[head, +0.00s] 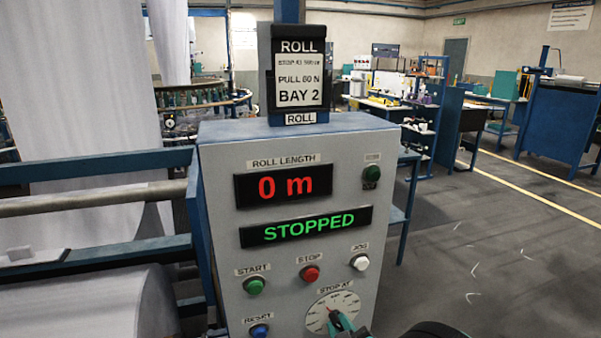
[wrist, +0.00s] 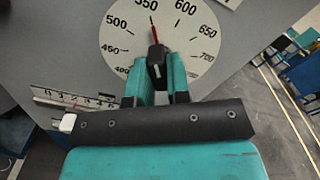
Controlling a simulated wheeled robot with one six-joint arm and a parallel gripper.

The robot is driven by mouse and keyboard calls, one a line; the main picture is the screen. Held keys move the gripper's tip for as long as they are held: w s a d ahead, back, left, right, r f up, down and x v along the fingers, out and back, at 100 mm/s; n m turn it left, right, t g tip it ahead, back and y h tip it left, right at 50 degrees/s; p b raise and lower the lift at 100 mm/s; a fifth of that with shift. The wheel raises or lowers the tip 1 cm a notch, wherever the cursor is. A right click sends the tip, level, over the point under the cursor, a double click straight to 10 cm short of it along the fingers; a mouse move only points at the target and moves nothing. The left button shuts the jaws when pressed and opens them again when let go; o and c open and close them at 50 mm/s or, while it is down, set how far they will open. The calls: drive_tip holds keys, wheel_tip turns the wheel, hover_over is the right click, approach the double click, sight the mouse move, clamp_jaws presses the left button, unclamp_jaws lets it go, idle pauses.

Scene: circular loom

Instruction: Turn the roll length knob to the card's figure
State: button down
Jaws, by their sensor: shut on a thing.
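The roll length knob (wrist: 154,52) is dark, with a thin red pointer, and sits at the middle of the white STOP AT dial (wrist: 175,25). In the wrist view the pointer stands close to the 550 figure, which the top edge partly cuts off. My gripper (wrist: 159,80) has its teal fingers shut on the knob, one on each side. In the head view the gripper covers part of the dial (head: 320,313). The card (head: 299,78) on the post reads STOP AT, PULL and BAY 2; its STOP AT figure is too small to read surely.
The grey panel (head: 222,215) shows 0 m in red and STOPPED in green. Near the dial are a green START button (head: 254,286), a red STOP button (head: 310,273), a white JOG button (head: 360,262) and a blue RESET button (head: 259,331). Open floor lies right.

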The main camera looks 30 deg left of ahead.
sight(340, 330)
drive_tip(key=c, duration=1.1)
unclamp_jaws()
drive_tip(key=b, duration=0.2)
drive_tip(key=shift+s+f+b, duration=0.15)
drive_tip(key=shift+f+b, duration=0.2)
drive_tip(key=b+v, duration=0.1)
drive_tip(key=b, duration=0.5)
drive_tip(key=shift+s+d+b, duration=0.15)
drive_tip(key=shift+d+b, duration=0.1)
drive_tip(key=shift+b, duration=0.1)
drive_tip(key=b+v, duration=0.2)
drive_tip(key=b, duration=0.3)
drive_tip(key=shift+d, duration=0.1)
drive_tip(key=b+v, duration=0.1)
drive_tip(key=b, duration=0.1)
drive_tip(key=b+v, duration=0.2)
drive_tip(key=shift+r, duration=0.35)
